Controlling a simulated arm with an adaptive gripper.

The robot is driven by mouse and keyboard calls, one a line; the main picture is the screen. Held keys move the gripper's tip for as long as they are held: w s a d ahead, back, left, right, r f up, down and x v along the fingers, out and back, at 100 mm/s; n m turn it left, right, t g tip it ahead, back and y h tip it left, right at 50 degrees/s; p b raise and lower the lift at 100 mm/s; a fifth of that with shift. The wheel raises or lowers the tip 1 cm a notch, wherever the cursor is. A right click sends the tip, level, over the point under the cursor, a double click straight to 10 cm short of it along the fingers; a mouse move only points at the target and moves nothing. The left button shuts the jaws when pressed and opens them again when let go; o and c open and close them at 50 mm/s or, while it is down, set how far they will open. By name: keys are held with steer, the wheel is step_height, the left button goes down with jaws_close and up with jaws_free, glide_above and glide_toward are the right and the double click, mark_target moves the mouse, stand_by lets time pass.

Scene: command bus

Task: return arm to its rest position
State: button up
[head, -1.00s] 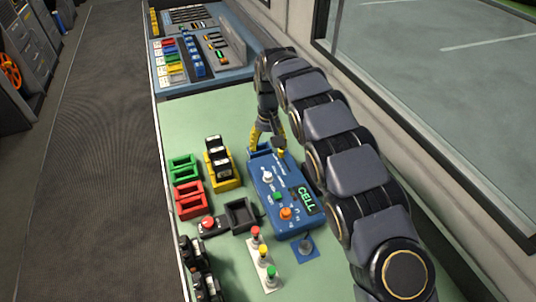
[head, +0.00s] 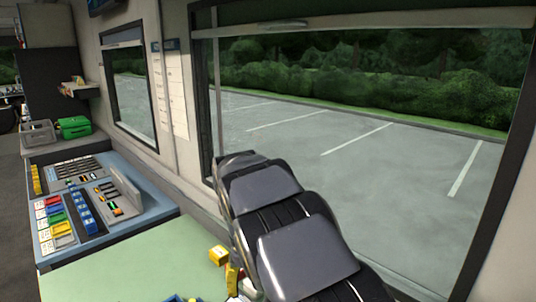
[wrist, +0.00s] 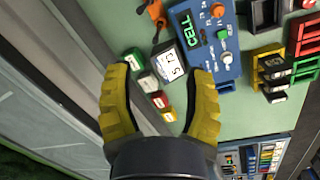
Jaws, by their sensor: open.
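My arm (head: 290,240) reaches up from the lower right in the head view, in front of the large window. My gripper (head: 225,268) shows there only in part, as yellow fingers beside the arm over the green bench (head: 140,268). In the wrist view my gripper (wrist: 160,78) has its two yellow fingers spread wide, with nothing held between them. A dark meter with a white display (wrist: 168,64) and a row of small coloured items (wrist: 152,88) appear below, between the fingers.
A blue box marked CELL (wrist: 228,65) lies on the bench in the wrist view. Black modules (wrist: 273,70) and red bins (wrist: 305,30) sit to its right. A control console (head: 90,205) stands at the bench's far end. The window (head: 350,130) and wall run close along the arm.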

steer(key=s+d+r+m, duration=0.1)
steer(key=s+d+r, duration=0.3)
steer(key=s+d, duration=0.2)
steer(key=s+d+m, duration=0.1)
steer(key=s+d, duration=0.2)
steer(key=s, duration=0.8)
steer(key=s+d+f+g+y, duration=0.1)
steer(key=s+d, duration=0.3)
steer(key=s, duration=0.8)
steer(key=shift+s+d+m+g, duration=0.15)
steer(key=shift+s+m+g, duration=0.15)
steer(key=shift+m, duration=0.1)
steer(key=shift+f, duration=0.1)
